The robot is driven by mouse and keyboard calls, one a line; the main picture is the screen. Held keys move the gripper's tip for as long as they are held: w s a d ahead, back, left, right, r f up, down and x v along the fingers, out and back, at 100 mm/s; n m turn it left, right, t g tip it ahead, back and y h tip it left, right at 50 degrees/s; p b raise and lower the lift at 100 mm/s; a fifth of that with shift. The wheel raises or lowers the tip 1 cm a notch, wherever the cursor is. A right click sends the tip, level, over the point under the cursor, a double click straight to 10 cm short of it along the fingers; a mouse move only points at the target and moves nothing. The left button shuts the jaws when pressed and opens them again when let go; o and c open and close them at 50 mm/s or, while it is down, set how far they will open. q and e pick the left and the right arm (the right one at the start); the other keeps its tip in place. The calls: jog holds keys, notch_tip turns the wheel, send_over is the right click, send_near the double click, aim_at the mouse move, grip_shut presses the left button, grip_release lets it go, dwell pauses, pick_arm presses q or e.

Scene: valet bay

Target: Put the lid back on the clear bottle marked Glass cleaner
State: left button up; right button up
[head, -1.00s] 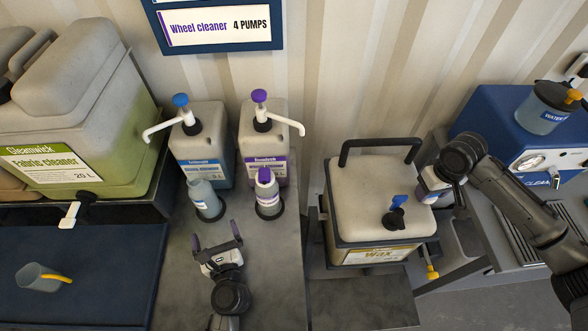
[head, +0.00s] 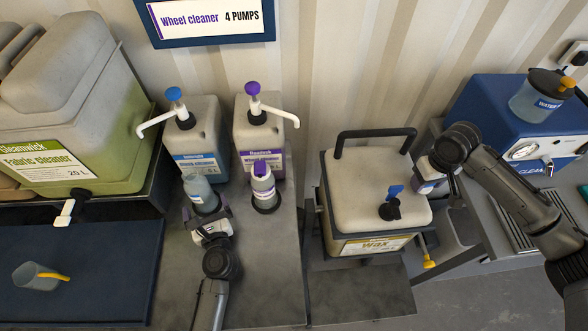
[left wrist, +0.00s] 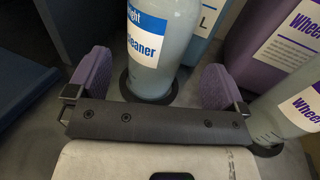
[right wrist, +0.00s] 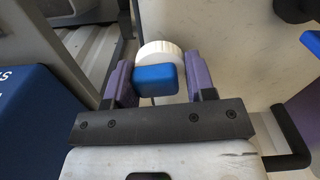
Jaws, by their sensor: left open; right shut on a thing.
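The clear bottle (head: 199,190) marked as a cleaner, with a blue and white label, stands upright and lidless in a dark ring on the grey counter. Its label, partly cut off, shows in the left wrist view (left wrist: 150,38). My left gripper (head: 206,212) is open just in front of it; in the left wrist view the purple-padded fingers (left wrist: 156,82) lie either side of its lower part, with gaps. My right gripper (head: 430,174) is shut on a white ribbed lid with a blue top (right wrist: 156,78), held in the air beside the wax container.
A similar bottle with a purple top (head: 263,186) stands close right of the clear bottle. Two pump containers (head: 200,140) stand behind. The wax container (head: 375,190) with its black handle lies between the bottles and my right gripper. The counter's front (head: 265,270) is bare.

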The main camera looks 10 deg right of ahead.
aim_at(188, 173)
pick_arm(q)
jog(key=shift+w, duration=0.1)
jog(key=x, duration=0.4)
jog(key=shift+a+r, duration=0.1)
jog(key=shift+a, duration=0.15)
pick_arm(e)
jog(key=shift+f, duration=0.15)
pick_arm(q)
jog(key=shift+w, duration=0.5)
jog(key=shift+a, duration=0.1)
jog(key=shift+c, duration=0.3)
jog(key=c, duration=1)
jog(key=shift+c, duration=0.2)
